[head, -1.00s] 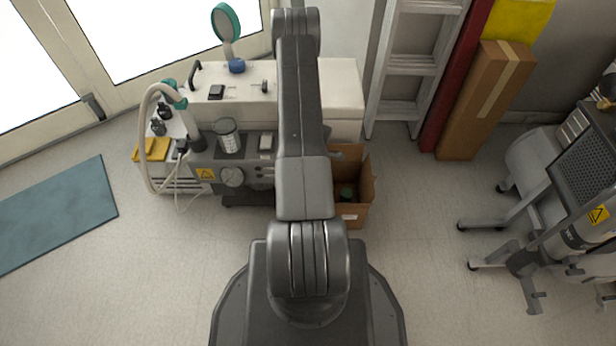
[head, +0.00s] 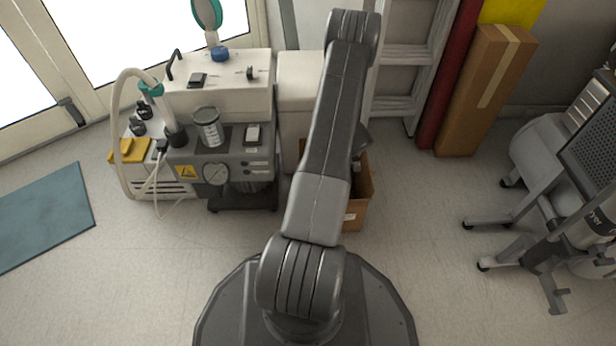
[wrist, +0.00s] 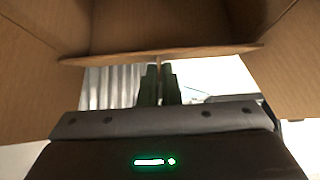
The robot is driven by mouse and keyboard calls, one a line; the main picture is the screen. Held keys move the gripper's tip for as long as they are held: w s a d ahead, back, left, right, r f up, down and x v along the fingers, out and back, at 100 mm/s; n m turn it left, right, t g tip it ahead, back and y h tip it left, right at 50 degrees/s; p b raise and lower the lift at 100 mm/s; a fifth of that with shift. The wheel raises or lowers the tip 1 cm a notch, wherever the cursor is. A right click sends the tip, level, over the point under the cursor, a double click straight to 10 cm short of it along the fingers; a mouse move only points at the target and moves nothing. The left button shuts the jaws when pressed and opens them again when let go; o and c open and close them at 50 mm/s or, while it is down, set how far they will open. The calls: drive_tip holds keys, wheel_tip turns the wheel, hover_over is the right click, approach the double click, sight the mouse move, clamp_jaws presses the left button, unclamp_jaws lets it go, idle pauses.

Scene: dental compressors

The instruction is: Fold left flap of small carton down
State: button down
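The small carton (head: 362,190) is an open brown cardboard box on the floor. My arm hides its left part and left flap in the head view. In the wrist view, cardboard walls or flaps (wrist: 285,75) fill the top and both sides, and a cardboard edge (wrist: 160,54) runs across the middle. My gripper (wrist: 158,70) shows there as two dark fingers side by side with a narrow slit between them. It looks shut, with its tips close to that edge; contact cannot be told. The head view hides the fingers.
A compressor unit (head: 222,170) with hose and gauge stands left of the carton, and a white cabinet (head: 300,100) behind it. A ladder (head: 405,70) and a tall cardboard box (head: 485,90) lean at the back right. Floor right of the carton is clear.

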drive_tip(key=shift+d+f+y, duration=0.3)
drive_tip(key=shift+f+y, duration=0.1)
drive_tip(key=shift+y, duration=0.5)
drive_tip(key=shift+d+f+y, duration=0.3)
drive_tip(key=shift+f+y, duration=0.1)
drive_tip(key=shift+y, duration=0.5)
drive_tip(key=c, duration=1.6)
unclamp_jaws()
drive_tip(key=shift+c, duration=0.2)
wheel_tip(320, 180, up, 10)
drive_tip(key=p, duration=0.4)
